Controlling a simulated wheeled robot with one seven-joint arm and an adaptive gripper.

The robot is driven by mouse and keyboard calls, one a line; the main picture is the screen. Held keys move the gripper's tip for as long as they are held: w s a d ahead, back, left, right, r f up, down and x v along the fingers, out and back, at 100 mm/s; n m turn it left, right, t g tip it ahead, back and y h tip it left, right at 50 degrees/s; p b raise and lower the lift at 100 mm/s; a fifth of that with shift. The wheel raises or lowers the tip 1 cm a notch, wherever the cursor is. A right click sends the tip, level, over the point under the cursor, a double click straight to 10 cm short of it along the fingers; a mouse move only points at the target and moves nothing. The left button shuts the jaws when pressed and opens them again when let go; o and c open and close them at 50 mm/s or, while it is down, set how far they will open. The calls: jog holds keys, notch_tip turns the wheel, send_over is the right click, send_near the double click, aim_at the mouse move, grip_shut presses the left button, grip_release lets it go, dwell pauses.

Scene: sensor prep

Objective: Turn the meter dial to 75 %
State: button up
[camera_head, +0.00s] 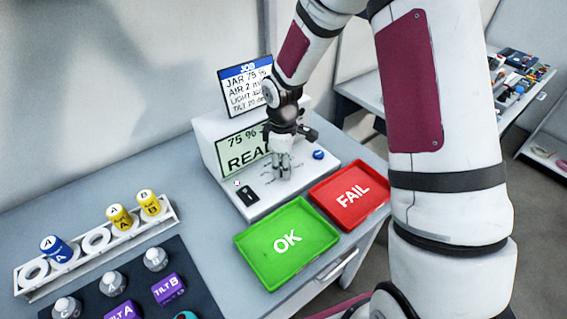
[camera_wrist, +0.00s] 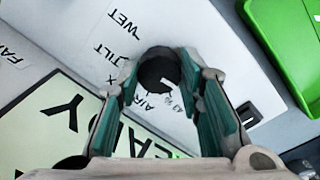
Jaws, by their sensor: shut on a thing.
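The white meter (camera_head: 210,130) stands at the back of the table. Its pale green screen (camera_head: 236,152) reads "75 %" above a partly covered "READY". My gripper (camera_head: 283,174) points down at the meter's sloping panel. In the wrist view, the dark round dial (camera_wrist: 158,74) with a white mark sits between the fingertips of my gripper (camera_wrist: 160,62); the fingers are closed on its two sides. Printed labels, including WET and TILT, lie around the dial. In the head view the dial is hidden by my fingers.
A job card (camera_head: 245,88) above the meter reads "JAR 75 %". A blue button (camera_head: 318,154) and a black slot piece (camera_head: 247,194) flank my gripper. Green OK (camera_head: 262,262) and red FAIL (camera_head: 349,216) trays lie in front. A jar rack (camera_head: 60,279) and dark mat stand left.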

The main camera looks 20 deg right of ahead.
jog(key=shift+n, duration=0.3)
jog(key=o, duration=1.2)
jog(key=shift+c, duration=0.2)
notch_tip(320, 180, up, 12)
jog(key=shift+s+a, duration=0.2)
jog(key=shift+s, duration=0.1)
jog(key=s+d+r+m+t+h, duration=0.15)
jog(key=s+r+m, duration=0.45)
jog(key=s+r, duration=0.7)
jog(key=s+r+m+t+y, duration=0.1)
jog(key=s+r+m+t, duration=0.2)
jog(key=s, duration=0.9)
jog(key=m, duration=0.3)
jog(key=shift+s+a+m+y, duration=0.3)
jog(key=shift+s+a+y, duration=0.05)
jog(key=shift+a, duration=0.05)
